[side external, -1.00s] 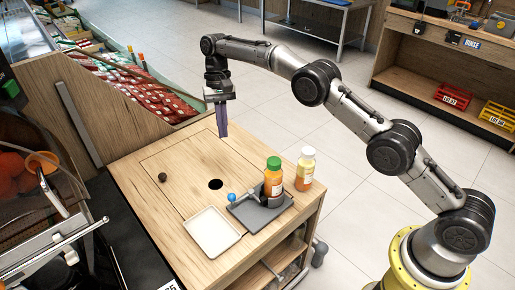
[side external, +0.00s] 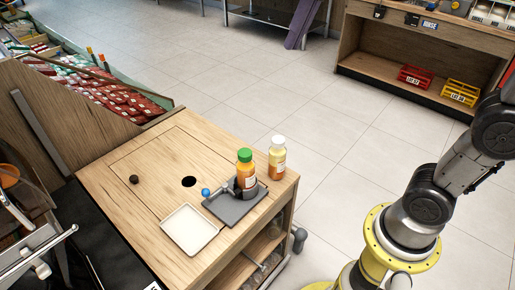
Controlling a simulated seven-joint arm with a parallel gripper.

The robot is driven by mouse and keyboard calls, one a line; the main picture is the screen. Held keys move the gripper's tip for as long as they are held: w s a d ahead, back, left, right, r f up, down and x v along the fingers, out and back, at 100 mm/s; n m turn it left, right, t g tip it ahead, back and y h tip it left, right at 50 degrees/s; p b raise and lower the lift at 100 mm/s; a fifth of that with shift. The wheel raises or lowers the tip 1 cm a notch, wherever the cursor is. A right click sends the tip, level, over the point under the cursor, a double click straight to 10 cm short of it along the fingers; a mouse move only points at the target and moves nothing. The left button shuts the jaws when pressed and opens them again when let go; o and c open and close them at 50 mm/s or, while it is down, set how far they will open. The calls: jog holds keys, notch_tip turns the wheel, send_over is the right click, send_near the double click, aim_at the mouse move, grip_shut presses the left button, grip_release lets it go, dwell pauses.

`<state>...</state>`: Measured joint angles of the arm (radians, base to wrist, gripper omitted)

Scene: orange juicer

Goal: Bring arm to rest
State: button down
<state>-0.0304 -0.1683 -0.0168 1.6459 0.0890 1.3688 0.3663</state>
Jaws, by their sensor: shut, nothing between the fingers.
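My gripper (side external: 291,43) shows only as its long purple fingers, hanging down from the top edge of the side view. They are together and empty, tilted, and well clear of the wooden work table (side external: 150,165). The wrist above them is out of frame. My arm rises from its yellow base at the right and leaves the picture at the right edge.
A green-capped orange bottle (side external: 245,175) stands at the grey holder plate (side external: 225,209). A white-capped bottle (side external: 277,158) stands beside it. A white tray (side external: 189,229), a dark round piece (side external: 134,179) and a hole (side external: 189,182) are on the tabletop. The floor (side external: 320,120) between table and shelf is clear.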

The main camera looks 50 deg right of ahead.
jog(key=s+d+f+n+t+h, duration=0.1)
jog(key=s+d+f+n+t, duration=0.1)
jog(key=s+f, duration=1.3)
jog(key=shift+d+n, duration=0.45)
jog(key=shift+n, duration=0.55)
